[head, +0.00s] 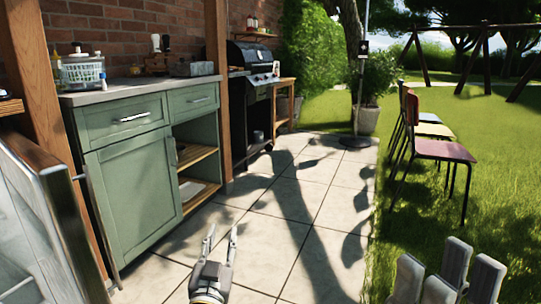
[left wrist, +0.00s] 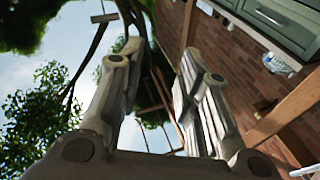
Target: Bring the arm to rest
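My left gripper (head: 221,236) is low in the middle of the head view, above the paving. Its two fingers stand apart with nothing between them. The left wrist view shows the same gripper (left wrist: 160,72) with a wide gap between its fingers, and sky and foliage behind. My right gripper (head: 446,274) is at the bottom right of the head view, in front of the grass. Its fingers point upward and stand apart, with nothing seen between them. The rest of the right arm is out of the picture.
A green cabinet (head: 133,190) with a grey worktop stands at the left, with a basket (head: 82,73) on top. A black grill (head: 252,88) stands beyond it. Chairs (head: 443,150) stand on the grass at the right. The paving (head: 300,235) between is clear.

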